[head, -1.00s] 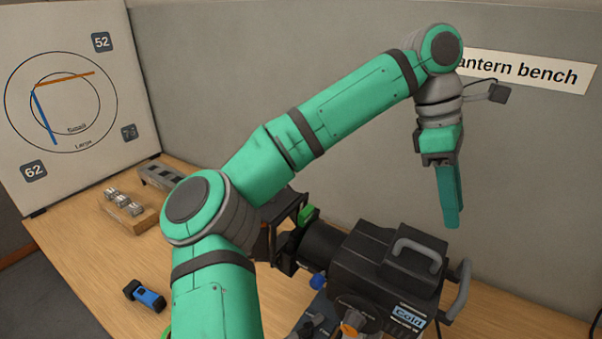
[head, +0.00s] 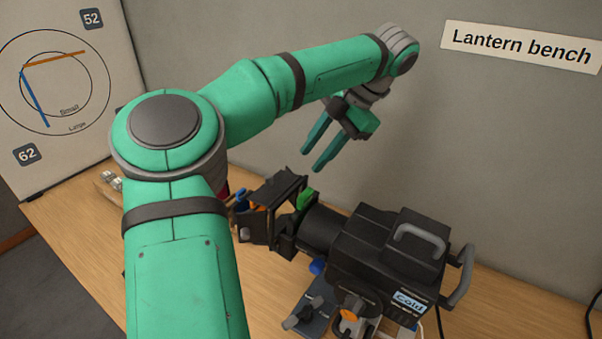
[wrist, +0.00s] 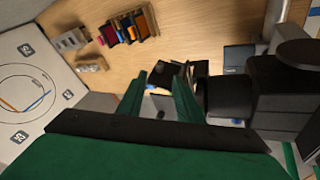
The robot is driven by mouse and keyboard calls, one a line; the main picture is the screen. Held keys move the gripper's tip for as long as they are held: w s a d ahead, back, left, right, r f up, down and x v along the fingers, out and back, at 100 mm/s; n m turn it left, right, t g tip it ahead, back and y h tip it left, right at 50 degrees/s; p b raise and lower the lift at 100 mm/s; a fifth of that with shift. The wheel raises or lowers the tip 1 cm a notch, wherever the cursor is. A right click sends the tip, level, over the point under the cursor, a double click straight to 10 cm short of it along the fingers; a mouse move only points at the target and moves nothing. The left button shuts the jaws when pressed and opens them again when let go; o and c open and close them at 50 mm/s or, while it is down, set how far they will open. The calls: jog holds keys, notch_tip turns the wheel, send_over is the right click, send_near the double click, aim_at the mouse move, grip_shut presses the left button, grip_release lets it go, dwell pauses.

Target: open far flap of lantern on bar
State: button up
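The lantern (head: 375,255) is a black box with a grey handle and a "Cold" label, mounted above the bench. Its barrel points left and ends in black flaps (head: 275,197) around the front. In the wrist view the lantern (wrist: 265,95) is at the right, and the dark flaps (wrist: 178,76) show just beyond the fingertips. My gripper (head: 313,162) is open and empty, with two green fingers apart. It hangs above and behind the flaps, near the wall, and touches nothing that I can see. In the wrist view my gripper (wrist: 160,85) spans the flap area. Which flap is the far one is partly unclear.
A board with circles (head: 60,90) stands at the back left. A "Lantern bench" sign (head: 520,46) is on the wall. In the wrist view, a rack of coloured pieces (wrist: 130,27) and grey blocks (wrist: 85,50) sit on the wooden bench. Clear bench (head: 480,300) lies right of the lantern.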

jog(key=x, duration=0.7)
jog(key=shift+f, duration=0.1)
grip_shut()
